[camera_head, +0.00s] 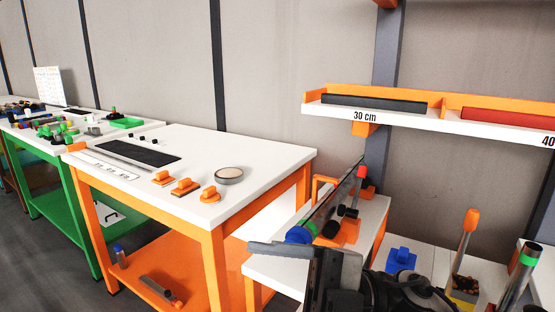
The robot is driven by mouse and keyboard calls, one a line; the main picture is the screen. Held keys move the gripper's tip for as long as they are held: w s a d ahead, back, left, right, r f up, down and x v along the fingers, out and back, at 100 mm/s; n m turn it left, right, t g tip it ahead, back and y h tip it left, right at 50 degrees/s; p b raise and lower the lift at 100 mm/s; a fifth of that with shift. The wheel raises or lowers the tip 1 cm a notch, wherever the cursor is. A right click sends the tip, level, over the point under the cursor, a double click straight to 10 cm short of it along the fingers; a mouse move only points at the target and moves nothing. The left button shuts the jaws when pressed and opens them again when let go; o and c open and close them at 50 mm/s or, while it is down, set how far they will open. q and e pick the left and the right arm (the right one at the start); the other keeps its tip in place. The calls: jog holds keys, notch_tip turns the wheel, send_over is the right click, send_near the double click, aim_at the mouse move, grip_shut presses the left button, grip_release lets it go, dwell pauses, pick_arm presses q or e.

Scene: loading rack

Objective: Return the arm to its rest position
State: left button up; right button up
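My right gripper (280,248) shows at the bottom, right of centre, with its black body and arm coming in from the lower right. One grey finger points left, in front of a small white-topped table. The second finger is not clearly visible, so I cannot tell whether it is open or shut. I see nothing clearly held in it. My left gripper is not in view.
An orange-framed table (250,150) stands left of my gripper. A small table behind the gripper carries a tool with a blue end (299,235). A shelf labelled 30 cm (330,110) holds a black bar (375,103) and a red bar (505,118). A blue block (402,259) lies at right.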

jog(key=w+d+f+m+t+h, duration=0.35)
jog(key=f+m+t+h, duration=0.2)
jog(key=m+t, duration=0.6)
jog(key=w+d+f+m+t+h, duration=0.35)
jog(key=d+f+m+t, duration=0.2)
jog(key=m+t, duration=0.55)
jog(key=s+d+f+m+g+h, duration=0.3)
jog(key=s+f, duration=0.3)
jog(key=f, duration=0.4)
jog(key=s+d+f+m+g+h, duration=0.3)
jog(key=s+f+m+g+h, duration=0.1)
jog(key=f, duration=0.6)
jog(key=shift+s+f+g+h, duration=0.3)
jog(key=shift+s+g+h, duration=0.5)
jog(key=shift+s, duration=0.35)
